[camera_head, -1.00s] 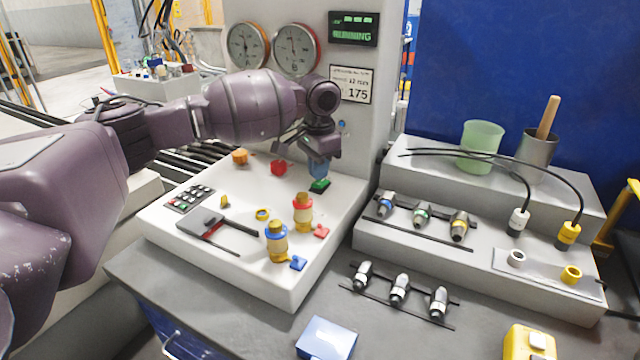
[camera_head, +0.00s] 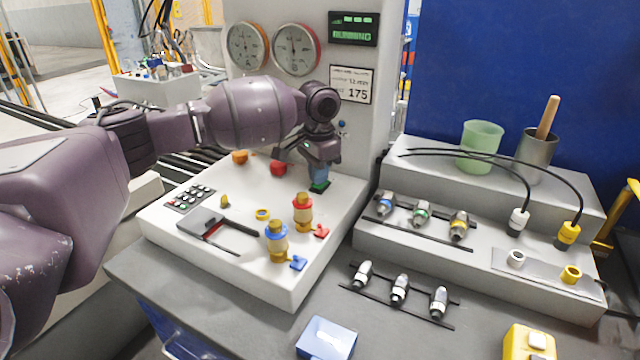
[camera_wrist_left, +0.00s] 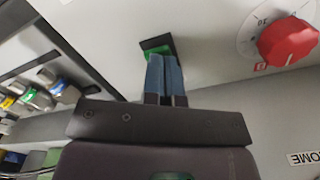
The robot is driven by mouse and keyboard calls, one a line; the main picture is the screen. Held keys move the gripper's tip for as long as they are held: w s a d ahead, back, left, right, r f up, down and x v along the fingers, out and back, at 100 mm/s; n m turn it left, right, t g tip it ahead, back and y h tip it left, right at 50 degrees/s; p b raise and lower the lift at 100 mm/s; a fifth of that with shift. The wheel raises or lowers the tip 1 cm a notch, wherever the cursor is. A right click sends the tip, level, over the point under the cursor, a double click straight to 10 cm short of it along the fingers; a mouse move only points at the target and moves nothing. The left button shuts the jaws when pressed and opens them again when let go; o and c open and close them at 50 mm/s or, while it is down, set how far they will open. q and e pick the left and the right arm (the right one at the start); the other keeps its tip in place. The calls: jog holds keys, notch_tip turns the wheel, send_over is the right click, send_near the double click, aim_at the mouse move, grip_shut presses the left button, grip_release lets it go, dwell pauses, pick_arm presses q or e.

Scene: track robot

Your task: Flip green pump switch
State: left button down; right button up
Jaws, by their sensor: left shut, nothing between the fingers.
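The green pump switch (camera_head: 319,187) sits on a black base on the white sloped control panel (camera_head: 240,266). In the left wrist view the green switch (camera_wrist_left: 155,52) shows just past my fingertips. My left gripper (camera_head: 319,178) is shut and empty, with its blue fingers pointing down at the switch. In the left wrist view the blue fingers (camera_wrist_left: 164,62) are side by side and cover part of the switch. The tips seem to touch it or lie very close. My right gripper is not in view.
A red knob (camera_head: 278,168) is left of the switch; it shows large in the left wrist view (camera_wrist_left: 288,42). Two valves, blue (camera_head: 277,240) and red (camera_head: 303,212), stand nearer the front. A stepped connector rack (camera_head: 480,255) is at right. A display (camera_head: 353,29) reads RUNNING.

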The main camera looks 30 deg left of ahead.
pick_arm(q)
jog(key=shift+f, duration=0.4)
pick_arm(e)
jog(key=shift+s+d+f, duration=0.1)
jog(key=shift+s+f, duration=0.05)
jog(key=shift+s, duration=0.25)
pick_arm(q)
jog(key=shift+f, duration=0.15)
jog(key=shift+r+p, duration=0.8)
jog(key=shift+r, duration=0.6)
jog(key=shift+r+p, duration=0.45)
jog(key=shift+r, duration=0.35)
jog(key=shift+r+p, duration=0.8)
jog(key=shift+r, duration=0.6)
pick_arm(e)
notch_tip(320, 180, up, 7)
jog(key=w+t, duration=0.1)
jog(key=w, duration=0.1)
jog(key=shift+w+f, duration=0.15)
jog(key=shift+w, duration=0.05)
pick_arm(q)
jog(key=shift+f, duration=0.1)
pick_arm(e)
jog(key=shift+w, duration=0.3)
